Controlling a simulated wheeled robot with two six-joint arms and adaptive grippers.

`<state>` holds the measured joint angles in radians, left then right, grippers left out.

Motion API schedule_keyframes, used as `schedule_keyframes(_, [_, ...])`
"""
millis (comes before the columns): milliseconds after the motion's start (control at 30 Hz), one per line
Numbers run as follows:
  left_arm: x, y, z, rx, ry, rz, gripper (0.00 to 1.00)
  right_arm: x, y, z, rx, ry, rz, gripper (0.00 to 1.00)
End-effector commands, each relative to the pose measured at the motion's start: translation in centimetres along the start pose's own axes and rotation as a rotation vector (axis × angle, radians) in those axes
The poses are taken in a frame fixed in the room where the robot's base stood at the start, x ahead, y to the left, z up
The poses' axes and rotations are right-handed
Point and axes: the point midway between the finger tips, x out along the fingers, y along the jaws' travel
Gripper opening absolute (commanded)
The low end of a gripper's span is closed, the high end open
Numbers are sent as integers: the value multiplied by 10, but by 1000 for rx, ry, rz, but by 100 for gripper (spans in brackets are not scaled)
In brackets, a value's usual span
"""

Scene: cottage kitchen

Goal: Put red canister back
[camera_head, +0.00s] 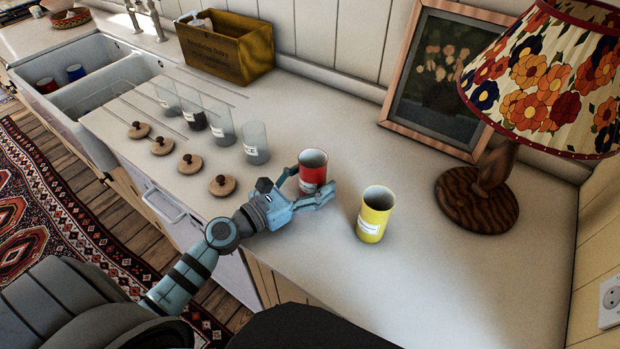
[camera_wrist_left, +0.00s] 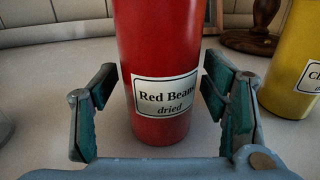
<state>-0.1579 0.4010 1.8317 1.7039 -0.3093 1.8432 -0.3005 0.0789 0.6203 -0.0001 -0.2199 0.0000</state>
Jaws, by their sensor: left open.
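The red canister (camera_head: 313,168) stands upright on the counter, its top open and its lower part partly hidden by my left gripper (camera_head: 308,192). In the left wrist view the red canister (camera_wrist_left: 160,70) bears a white label reading "Red Beans dried". My left gripper (camera_wrist_left: 162,112) is open there, with one finger on each side of the canister and a visible gap on the left. On the right the finger is close to it; I cannot tell if it touches. My right gripper is not in view.
A yellow canister (camera_head: 375,213) stands just right of the red one. Several clear jars (camera_head: 256,142) and wooden lids (camera_head: 222,185) stand to the left. A lamp (camera_head: 480,190), picture frame (camera_head: 384,110), wooden crate (camera_head: 225,50) and sink (camera_head: 95,65) surround the counter. The front right counter is clear.

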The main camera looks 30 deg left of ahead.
Motion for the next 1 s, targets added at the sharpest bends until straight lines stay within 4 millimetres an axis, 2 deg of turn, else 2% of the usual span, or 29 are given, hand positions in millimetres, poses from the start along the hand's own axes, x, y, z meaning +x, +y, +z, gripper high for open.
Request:
schedule_keyframes(100, [-1,0,4,1,0,0,68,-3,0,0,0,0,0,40])
schedule_keyframes(267, [-24,0,-2,4,4,-3,68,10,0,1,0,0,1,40])
schedule_keyframes(400, [-54,0,-7,7,4,-4,68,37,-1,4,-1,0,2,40])
schedule_keyframes(567, [-74,-2,-8,3,5,-8,68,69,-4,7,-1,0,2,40])
schedule_keyframes(667, [-86,4,-8,14,26,13,68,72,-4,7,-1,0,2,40])
schedule_keyframes(800, [-97,-2,-2,5,4,-9,68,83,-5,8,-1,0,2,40])
schedule_keyframes(867, [-105,0,1,5,11,3,68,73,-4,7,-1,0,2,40])
schedule_keyframes(1000, [-117,0,3,2,5,2,68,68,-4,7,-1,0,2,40])
